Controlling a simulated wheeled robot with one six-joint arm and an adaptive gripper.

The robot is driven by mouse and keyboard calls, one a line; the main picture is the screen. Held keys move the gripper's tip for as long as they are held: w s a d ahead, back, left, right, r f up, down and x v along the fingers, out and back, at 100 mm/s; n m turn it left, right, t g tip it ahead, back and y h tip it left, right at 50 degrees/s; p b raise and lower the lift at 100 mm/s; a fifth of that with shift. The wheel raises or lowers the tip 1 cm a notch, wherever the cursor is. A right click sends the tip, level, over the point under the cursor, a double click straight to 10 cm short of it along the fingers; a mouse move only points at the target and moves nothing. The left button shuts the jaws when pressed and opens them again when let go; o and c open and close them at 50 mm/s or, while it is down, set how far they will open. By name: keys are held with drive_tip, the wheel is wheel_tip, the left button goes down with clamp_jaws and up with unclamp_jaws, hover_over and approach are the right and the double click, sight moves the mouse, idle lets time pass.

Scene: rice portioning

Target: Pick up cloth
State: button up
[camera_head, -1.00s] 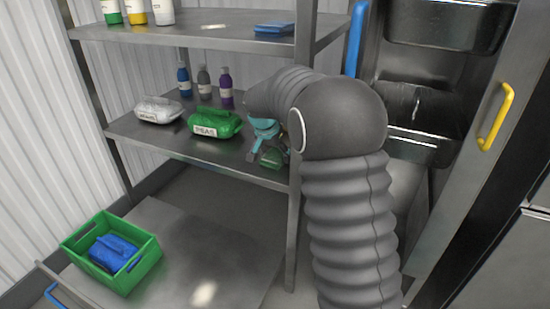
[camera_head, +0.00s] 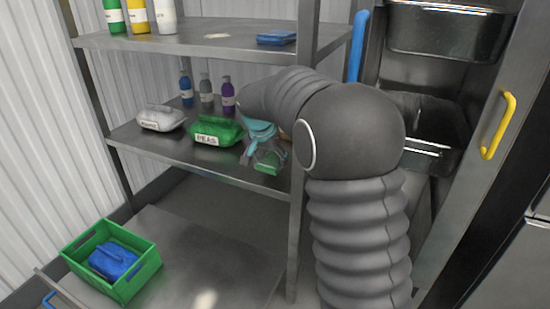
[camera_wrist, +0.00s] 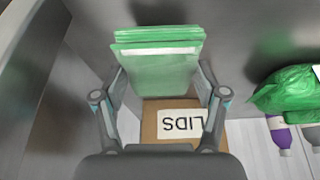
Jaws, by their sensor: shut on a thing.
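A green folded cloth (camera_wrist: 158,62) with a pale stripe lies between the two fingers of my gripper (camera_wrist: 160,85) in the wrist view. The fingers are shut on it, one at each side. In the head view my gripper (camera_head: 262,150) is at the right end of the middle shelf, beside the post. Part of the green cloth (camera_head: 268,165) shows just below the fingers. My arm hides the area behind it. I cannot tell whether the cloth is clear of the shelf.
A green PEAS bag (camera_head: 215,131) lies close left of my gripper, with a white bag (camera_head: 160,119) beyond it. Several bottles stand behind. A brown LIDS box (camera_wrist: 165,118) is near the fingers. The upper shelf (camera_head: 200,44) is overhead; a green crate (camera_head: 139,277) stands lower left.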

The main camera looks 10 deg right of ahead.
drive_tip(key=s+a+b, duration=0.1)
drive_tip(key=s+a, duration=0.8)
drive_tip(key=s, duration=0.2)
drive_tip(key=shift+s, duration=0.4)
drive_tip(key=shift+a, duration=0.1)
